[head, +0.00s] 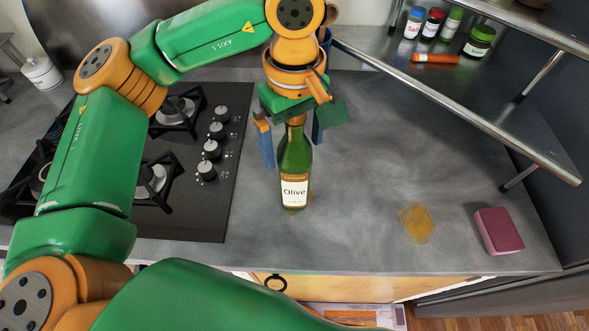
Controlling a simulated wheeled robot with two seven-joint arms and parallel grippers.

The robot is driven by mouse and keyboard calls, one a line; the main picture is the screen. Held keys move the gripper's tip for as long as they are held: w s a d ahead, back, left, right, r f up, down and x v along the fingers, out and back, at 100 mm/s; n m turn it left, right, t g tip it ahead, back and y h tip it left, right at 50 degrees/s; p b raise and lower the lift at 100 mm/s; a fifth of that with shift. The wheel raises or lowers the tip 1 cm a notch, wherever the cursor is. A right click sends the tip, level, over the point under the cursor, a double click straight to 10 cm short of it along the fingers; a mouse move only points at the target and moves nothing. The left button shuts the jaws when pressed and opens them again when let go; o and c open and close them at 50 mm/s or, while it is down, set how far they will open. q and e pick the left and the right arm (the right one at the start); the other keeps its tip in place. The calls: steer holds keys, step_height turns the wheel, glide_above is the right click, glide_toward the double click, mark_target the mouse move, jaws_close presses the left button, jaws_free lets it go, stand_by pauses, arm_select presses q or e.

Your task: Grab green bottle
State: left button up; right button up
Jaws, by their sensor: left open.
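The green bottle (294,168), with a white label reading "Olive", stands upright on the grey counter near its front edge, right of the black hob. My left gripper (291,145) is above and around the upper part of the bottle, fingers pointing down. Its jaws are open, with one finger left of the bottle neck and one to the right. Whether either finger touches the glass cannot be told. The top of the bottle is partly hidden under the gripper. My right gripper is not in view.
The black gas hob (215,190) with knobs lies left of the bottle. A pink sponge (498,231) and a yellow-brown stain (416,222) are on the counter at right. A metal-railed shelf (450,108) holds several jars at upper right. The counter's middle right is clear.

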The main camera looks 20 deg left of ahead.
arm_select(q)
jaws_close()
steer(key=shift+w+r, duration=0.1)
